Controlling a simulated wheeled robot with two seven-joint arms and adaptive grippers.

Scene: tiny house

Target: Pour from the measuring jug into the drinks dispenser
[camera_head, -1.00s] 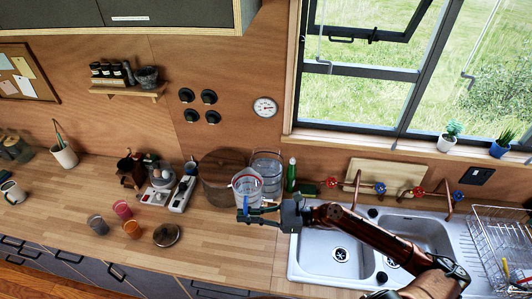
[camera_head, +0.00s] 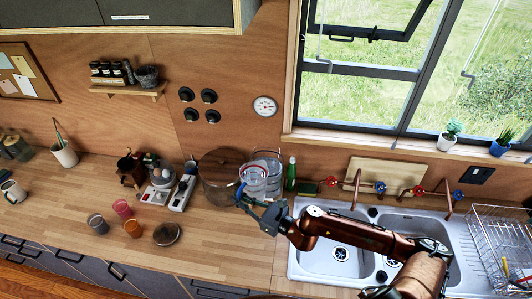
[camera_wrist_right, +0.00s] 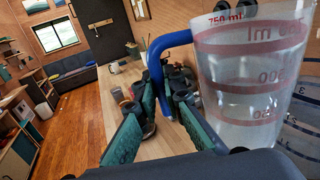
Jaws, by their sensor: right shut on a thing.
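The measuring jug (camera_head: 252,184) is clear with red markings and a blue handle. My right gripper (camera_head: 249,201) is shut on the handle and holds the jug above the counter. In the right wrist view the fingers (camera_wrist_right: 162,92) close around the blue handle (camera_wrist_right: 156,62), and the jug (camera_wrist_right: 245,70) fills the right side. How full it is, I cannot tell clearly. The drinks dispenser (camera_head: 272,166) is a clear vessel by the back wall, right behind the jug and partly hidden by it. A strip of it with dark marks shows at the right edge of the wrist view (camera_wrist_right: 304,110). My left gripper is out of view.
The sink (camera_head: 340,252) lies to the right under my arm. Cups and a scale (camera_head: 180,193) are further left.

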